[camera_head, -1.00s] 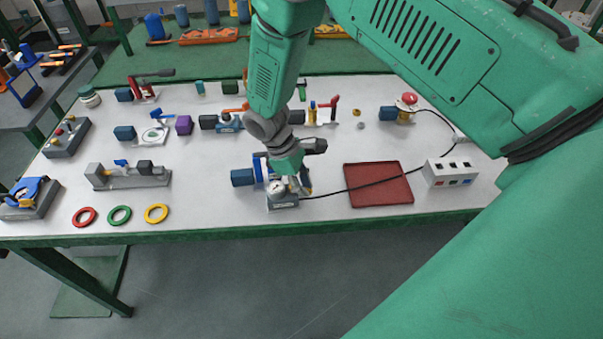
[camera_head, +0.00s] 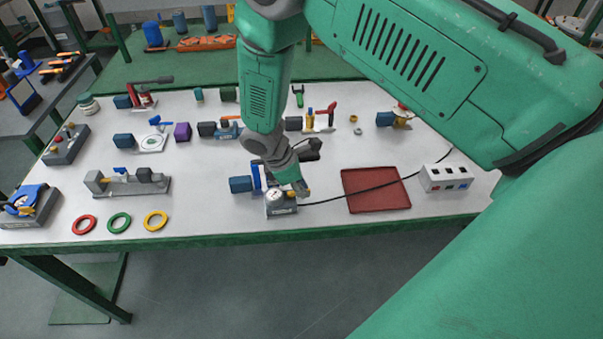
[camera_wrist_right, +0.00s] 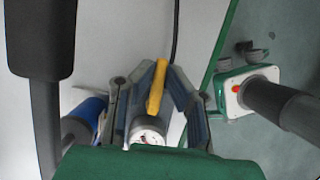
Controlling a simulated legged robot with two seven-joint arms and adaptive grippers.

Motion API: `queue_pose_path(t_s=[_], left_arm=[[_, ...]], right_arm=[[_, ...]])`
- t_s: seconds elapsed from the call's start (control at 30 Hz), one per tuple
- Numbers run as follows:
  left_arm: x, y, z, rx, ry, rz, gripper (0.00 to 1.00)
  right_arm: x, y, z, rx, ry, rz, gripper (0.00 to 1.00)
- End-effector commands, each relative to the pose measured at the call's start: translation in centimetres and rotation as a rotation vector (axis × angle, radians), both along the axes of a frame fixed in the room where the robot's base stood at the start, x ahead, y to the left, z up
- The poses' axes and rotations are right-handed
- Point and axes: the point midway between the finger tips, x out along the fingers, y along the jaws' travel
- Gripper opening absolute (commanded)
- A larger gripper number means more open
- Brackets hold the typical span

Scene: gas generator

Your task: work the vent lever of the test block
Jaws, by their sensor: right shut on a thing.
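The test block (camera_head: 283,210) is a grey base with a round white gauge and a blue part, near the front edge of the table. Its gauge also shows in the right wrist view (camera_wrist_right: 148,136). My right gripper (camera_head: 298,190) reaches down onto the block's right side. In the wrist view the yellow vent lever (camera_wrist_right: 157,88) stands between the fingers of my right gripper (camera_wrist_right: 156,95), which are shut on it. In the head view the gripper mostly hides the lever. My left gripper is in neither view.
A blue cylinder (camera_head: 240,184) sits close on the left. Red, green and yellow rings (camera_head: 155,221) lie further left, with bare table between.

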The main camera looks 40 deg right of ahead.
Motion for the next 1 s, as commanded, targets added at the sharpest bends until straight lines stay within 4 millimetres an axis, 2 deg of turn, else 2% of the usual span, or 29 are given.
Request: queue_pose_path(t_s=[0.23, 0.27, 0.3, 0.63, 0.77, 1.0], left_arm=[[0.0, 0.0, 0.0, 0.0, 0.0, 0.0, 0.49], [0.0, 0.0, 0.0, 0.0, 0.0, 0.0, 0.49], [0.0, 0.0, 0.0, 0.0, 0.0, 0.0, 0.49], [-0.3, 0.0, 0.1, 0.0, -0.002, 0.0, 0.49], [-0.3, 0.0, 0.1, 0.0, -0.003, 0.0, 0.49], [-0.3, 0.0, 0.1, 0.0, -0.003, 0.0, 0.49]], right_arm=[[0.0, 0.0, 0.0, 0.0, -0.001, 0.0, 0.0], [0.0, 0.0, 0.0, 0.0, -0.001, 0.0, 0.14], [0.0, 0.0, 0.0, 0.0, -0.001, 0.0, 0.19], [0.2, 0.2, 0.5, 0.0, -0.002, -0.001, 0.19], [0.6, 0.9, 2.2, 0.001, -0.004, 0.0, 0.19], [1.5, 2.6, 7.0, 0.001, -0.005, -0.001, 0.19]])
